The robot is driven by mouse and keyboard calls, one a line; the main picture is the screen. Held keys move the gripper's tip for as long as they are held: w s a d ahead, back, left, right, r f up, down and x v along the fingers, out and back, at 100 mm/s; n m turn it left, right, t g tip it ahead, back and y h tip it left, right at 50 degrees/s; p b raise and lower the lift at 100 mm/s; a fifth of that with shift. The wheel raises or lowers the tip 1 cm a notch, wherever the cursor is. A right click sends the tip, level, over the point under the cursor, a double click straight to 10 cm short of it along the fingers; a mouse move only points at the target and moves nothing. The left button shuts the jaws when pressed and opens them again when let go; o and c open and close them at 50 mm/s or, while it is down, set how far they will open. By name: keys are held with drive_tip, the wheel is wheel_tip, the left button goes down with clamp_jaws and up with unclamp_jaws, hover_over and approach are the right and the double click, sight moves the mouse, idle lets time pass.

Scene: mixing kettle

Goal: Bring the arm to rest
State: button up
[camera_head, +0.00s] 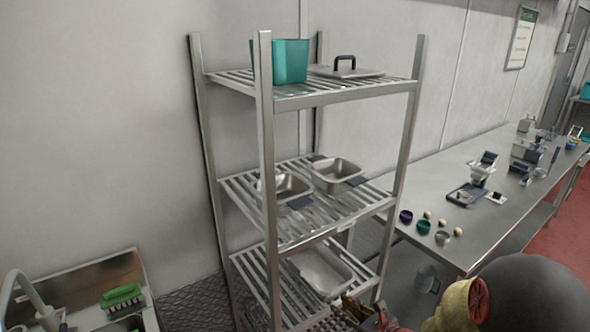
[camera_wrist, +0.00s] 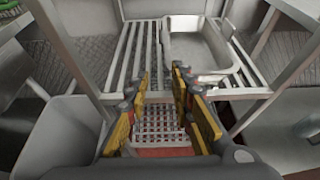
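My gripper (camera_wrist: 161,85) shows in the wrist view with its two yellow fingers spread apart and nothing held between them. It points at the lower slatted shelf of a metal rack. In the head view my gripper (camera_head: 362,312) is partly visible at the bottom, in front of the rack's lower shelf (camera_head: 265,282). A shallow metal tray (camera_head: 322,270) lies on that shelf. In the wrist view the tray (camera_wrist: 197,52) sits beyond the right finger, apart from it.
The rack's middle shelf holds two metal pans (camera_head: 338,176). The top shelf holds a teal container (camera_head: 282,62) and a lid (camera_head: 346,70). A long steel table (camera_head: 470,225) with small items stands right. A sink with a green brush (camera_head: 121,297) is left.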

drive_tip(key=s+a+r+n+g, duration=0.1)
drive_tip(key=s+a+n+g, duration=0.15)
drive_tip(key=s+n, duration=0.4)
drive_tip(key=s+a+r+n+g+y, duration=0.1)
drive_tip(key=s+a+n+g, duration=0.1)
drive_tip(key=s+n+g, duration=0.4)
drive_tip(key=s+a+r+n+g, duration=0.1)
drive_tip(key=s+a+n, duration=0.25)
drive_tip(key=s, duration=0.45)
drive_tip(key=s+d+r+n+h, duration=0.7)
drive_tip(key=s+d+r+n, duration=0.15)
drive_tip(key=d+n, duration=0.25)
wheel_tip(320, 180, up, 11)
drive_tip(key=d+n+t+h, duration=0.1)
drive_tip(key=n+t, duration=0.1)
drive_tip(key=t, duration=0.2)
drive_tip(key=shift+s+d, duration=0.4)
drive_tip(key=shift+f, duration=0.1)
